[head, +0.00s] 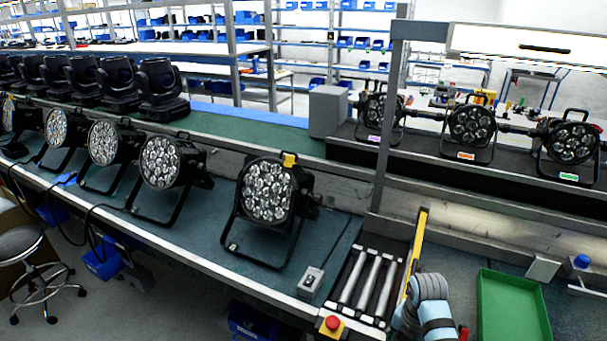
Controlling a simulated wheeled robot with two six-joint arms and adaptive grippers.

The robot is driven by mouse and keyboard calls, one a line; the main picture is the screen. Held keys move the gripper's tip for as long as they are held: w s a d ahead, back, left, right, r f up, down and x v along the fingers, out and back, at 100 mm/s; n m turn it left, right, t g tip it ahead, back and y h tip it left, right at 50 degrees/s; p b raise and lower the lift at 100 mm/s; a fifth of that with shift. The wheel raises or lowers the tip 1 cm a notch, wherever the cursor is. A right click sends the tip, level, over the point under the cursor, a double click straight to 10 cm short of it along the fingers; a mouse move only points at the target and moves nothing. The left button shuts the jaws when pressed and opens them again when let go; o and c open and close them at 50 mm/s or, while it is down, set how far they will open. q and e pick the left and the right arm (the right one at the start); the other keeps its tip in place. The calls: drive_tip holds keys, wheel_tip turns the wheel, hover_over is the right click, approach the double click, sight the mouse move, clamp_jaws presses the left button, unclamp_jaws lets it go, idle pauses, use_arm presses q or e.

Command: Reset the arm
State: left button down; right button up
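A grey and light-blue arm link of mine shows at the bottom right, beside the yellow bar at the roller section. Neither of my grippers can be made out in the head view. A black par can (268,190) with a yellow tag on top stands on the near green bench (325,240), tilted in its bracket. More par cans (160,162) stand in a row to its left. Several others (470,128) stand on the raised conveyor at the right, with coloured labels on their brackets.
A roller section (367,283) with a red stop button (333,323) lies at the bench's end. A small switch box (311,280) is on the bench. A green tray (511,308) is at the lower right. A grey post (389,130) rises mid-right. A stool (22,245) stands lower left.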

drive_tip(key=s+d+f+m+b, duration=0.1)
drive_tip(key=s+f+m+b, duration=0.1)
drive_tip(key=s+f+m, duration=0.45)
drive_tip(key=s+f+m+b, duration=0.1)
drive_tip(key=s+f+m, duration=0.15)
drive_tip(key=f, duration=0.75)
drive_tip(key=s+d+f+m+b, duration=0.1)
drive_tip(key=s+f+m+b, duration=0.15)
drive_tip(key=s+f, duration=0.45)
drive_tip(key=s+f+m+b, duration=0.1)
drive_tip(key=s+f+m, duration=0.4)
drive_tip(key=s, duration=0.3)
drive_tip(key=s+d+f+m+b, duration=0.1)
drive_tip(key=s+f+m, duration=0.4)
drive_tip(key=s, duration=0.3)
drive_tip(key=s+f+m+t+b, duration=0.1)
drive_tip(key=s+f+m, duration=0.4)
drive_tip(key=s, duration=0.4)
drive_tip(key=shift+d+f+h, duration=0.25)
drive_tip(key=shift+f+h, duration=0.15)
drive_tip(key=shift+m, duration=0.25)
